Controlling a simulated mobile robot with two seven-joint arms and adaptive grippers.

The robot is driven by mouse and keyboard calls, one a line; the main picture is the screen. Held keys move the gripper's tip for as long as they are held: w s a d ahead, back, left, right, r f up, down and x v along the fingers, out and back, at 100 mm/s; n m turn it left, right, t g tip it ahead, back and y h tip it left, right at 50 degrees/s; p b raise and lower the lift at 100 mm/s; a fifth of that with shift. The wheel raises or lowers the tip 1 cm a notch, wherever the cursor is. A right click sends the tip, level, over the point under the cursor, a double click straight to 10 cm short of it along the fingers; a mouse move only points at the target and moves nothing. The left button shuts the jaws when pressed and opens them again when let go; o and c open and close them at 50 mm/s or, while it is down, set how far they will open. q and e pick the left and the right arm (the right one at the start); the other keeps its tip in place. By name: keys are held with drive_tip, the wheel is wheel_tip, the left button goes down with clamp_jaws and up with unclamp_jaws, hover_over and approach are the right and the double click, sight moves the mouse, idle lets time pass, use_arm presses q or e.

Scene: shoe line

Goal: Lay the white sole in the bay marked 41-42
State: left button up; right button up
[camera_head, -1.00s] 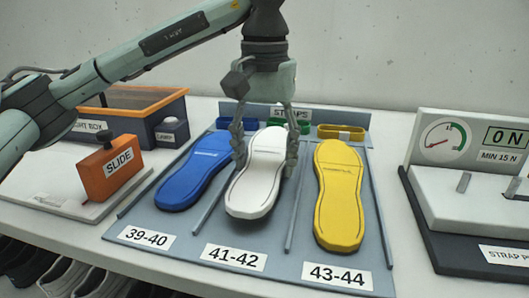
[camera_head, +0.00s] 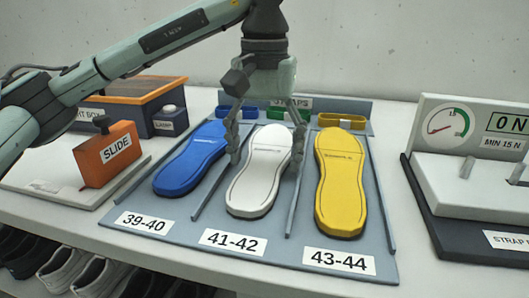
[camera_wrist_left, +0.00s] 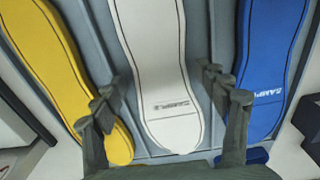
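The white sole (camera_head: 258,172) lies flat in the middle bay of the grey rack, above the label 41-42 (camera_head: 233,242). It also shows in the left wrist view (camera_wrist_left: 165,75), between the dividers. My left gripper (camera_head: 265,145) is over the upper part of the white sole, with one finger on each side. The fingers (camera_wrist_left: 168,95) are spread, with a gap to the sole's edge on both sides in the wrist view. My right gripper is in neither view.
A blue sole (camera_head: 190,163) lies in the 39-40 bay and a yellow sole (camera_head: 341,190) in the 43-44 bay. Low dividers (camera_head: 299,185) separate the bays. An orange SLIDE block (camera_head: 110,154) is at left, a gauge stand (camera_head: 452,128) at right.

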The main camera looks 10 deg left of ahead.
use_arm(q)
drive_tip(key=shift+o, duration=0.2)
wheel_tip(320, 180, up, 12)
idle(0.6)
